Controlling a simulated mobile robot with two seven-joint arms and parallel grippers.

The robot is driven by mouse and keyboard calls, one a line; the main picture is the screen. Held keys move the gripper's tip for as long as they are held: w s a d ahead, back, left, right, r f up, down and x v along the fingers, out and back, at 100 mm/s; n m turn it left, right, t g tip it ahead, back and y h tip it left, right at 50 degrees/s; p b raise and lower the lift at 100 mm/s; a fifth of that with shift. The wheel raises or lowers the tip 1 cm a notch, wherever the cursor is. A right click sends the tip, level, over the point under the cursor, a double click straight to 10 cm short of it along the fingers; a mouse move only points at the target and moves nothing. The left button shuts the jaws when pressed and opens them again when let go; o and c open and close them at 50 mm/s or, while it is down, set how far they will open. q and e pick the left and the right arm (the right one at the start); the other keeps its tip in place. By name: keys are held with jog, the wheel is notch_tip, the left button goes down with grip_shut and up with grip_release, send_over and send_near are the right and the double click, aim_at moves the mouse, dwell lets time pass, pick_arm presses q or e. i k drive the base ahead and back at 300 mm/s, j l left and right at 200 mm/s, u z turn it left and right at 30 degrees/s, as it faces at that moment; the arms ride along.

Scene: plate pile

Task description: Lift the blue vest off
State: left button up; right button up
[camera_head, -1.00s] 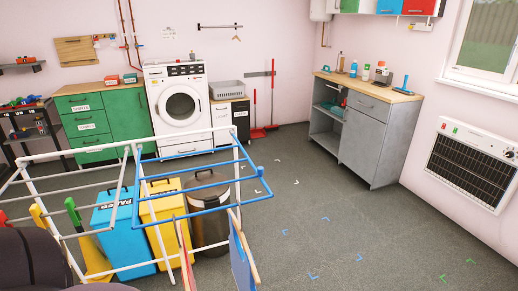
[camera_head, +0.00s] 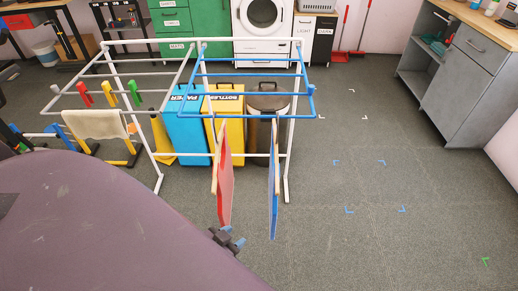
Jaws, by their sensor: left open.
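A thin blue piece (camera_head: 273,205), seen almost edge-on on a wooden bar, is the only thing that could be the blue vest; I cannot tell for sure. It hangs at the front right of the drying rack (camera_head: 300,125). A similar red piece (camera_head: 226,190) hangs to its left. My left gripper (camera_head: 232,238) is dark with blue tips, low in front of and just left of the blue piece, apart from it. It is open and empty, and its arm is mostly hidden by a large purple-brown surface. My right gripper is not in view.
The purple-brown surface (camera_head: 110,220) fills the lower left. Blue (camera_head: 187,140) and yellow (camera_head: 226,105) bins and a dark bin (camera_head: 268,100) stand behind the rack. A grey cabinet (camera_head: 470,85) is at the right. Floor at the right is clear.

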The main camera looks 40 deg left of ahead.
aim_at(274, 176)
jog(key=l+u, duration=0.4)
jog(key=i+l+u, duration=0.1)
jog(key=l+u, duration=0.55)
jog(key=l, duration=0.15)
jog(key=k+l+u, duration=0.25)
jog(key=l, duration=0.2)
jog(key=i, duration=0.1)
